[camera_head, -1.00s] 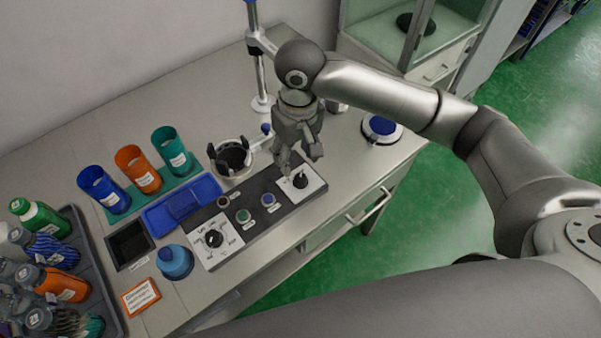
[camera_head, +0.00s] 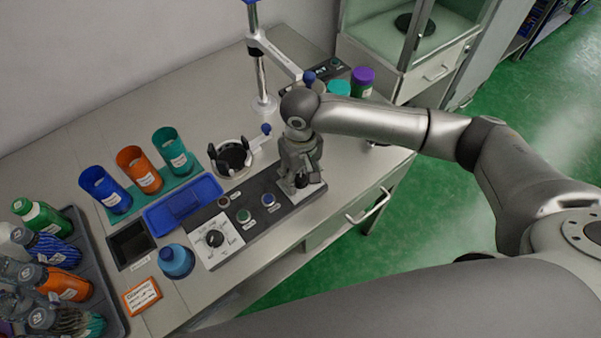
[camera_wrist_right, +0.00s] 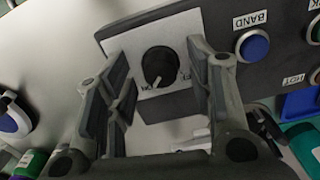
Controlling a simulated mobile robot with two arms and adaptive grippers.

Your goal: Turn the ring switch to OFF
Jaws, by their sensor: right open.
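The ring switch is a black rotary knob (camera_wrist_right: 160,66) on a white plate (camera_wrist_right: 188,28) at the right end of the dark control panel (camera_head: 257,222). My right gripper (camera_head: 300,182) is over the switch plate. In the wrist view its open fingers (camera_wrist_right: 162,82) stand on either side of the knob, with space between; I cannot tell whether they touch it. My left gripper is out of view.
The panel also has a multi-position dial (camera_head: 215,239), a green button (camera_head: 243,215) and a blue BAND button (camera_wrist_right: 253,45). A round clamp holder (camera_head: 234,157) and a stand post (camera_head: 261,75) are behind. Coloured cups, a blue tray (camera_head: 183,205) and a bottle rack lie left.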

